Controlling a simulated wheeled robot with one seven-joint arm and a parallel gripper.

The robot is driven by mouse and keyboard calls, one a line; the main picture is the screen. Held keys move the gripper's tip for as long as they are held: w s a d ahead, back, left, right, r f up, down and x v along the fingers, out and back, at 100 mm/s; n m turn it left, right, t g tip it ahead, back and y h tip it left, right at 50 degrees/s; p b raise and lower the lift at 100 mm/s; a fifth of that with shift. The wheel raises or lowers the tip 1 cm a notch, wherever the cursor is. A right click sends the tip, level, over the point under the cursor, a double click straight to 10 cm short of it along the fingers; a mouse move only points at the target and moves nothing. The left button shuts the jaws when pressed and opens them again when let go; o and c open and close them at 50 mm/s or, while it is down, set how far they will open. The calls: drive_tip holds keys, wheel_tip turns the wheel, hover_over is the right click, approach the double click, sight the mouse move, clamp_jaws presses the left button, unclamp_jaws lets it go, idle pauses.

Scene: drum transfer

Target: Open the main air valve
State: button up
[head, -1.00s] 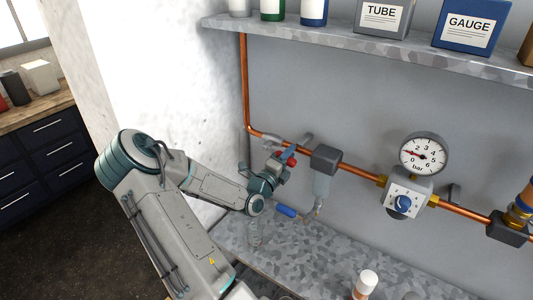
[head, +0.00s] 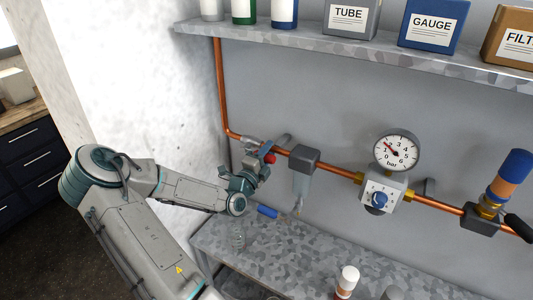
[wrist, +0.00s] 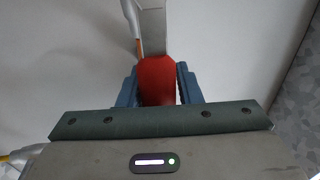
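The red handle (head: 269,158) of the air valve shows at the left of the copper pipe in the head view. In the wrist view the red handle (wrist: 157,80) lies between the two blue-grey fingers, with little or no gap on either side. My gripper (head: 261,165) is at the valve and appears shut on this handle. The valve body behind it is partly hidden by the gripper. The pressure gauge (head: 397,150) to the right has its red needle pointing up and left, low on the scale.
A shelf (head: 300,45) with boxes and bottles runs above. A speckled bench (head: 320,255) lies below, with a white-capped bottle (head: 347,282).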

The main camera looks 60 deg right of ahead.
drive_tip(key=shift+o, duration=1.2)
drive_tip(key=shift+a+f, duration=0.1)
drive_tip(key=shift+a, duration=0.1)
drive_tip(key=a+f+b, duration=0.2)
drive_tip(key=a+b, duration=0.1)
drive_tip(key=a, duration=1)
drive_tip(key=shift+f, duration=0.25)
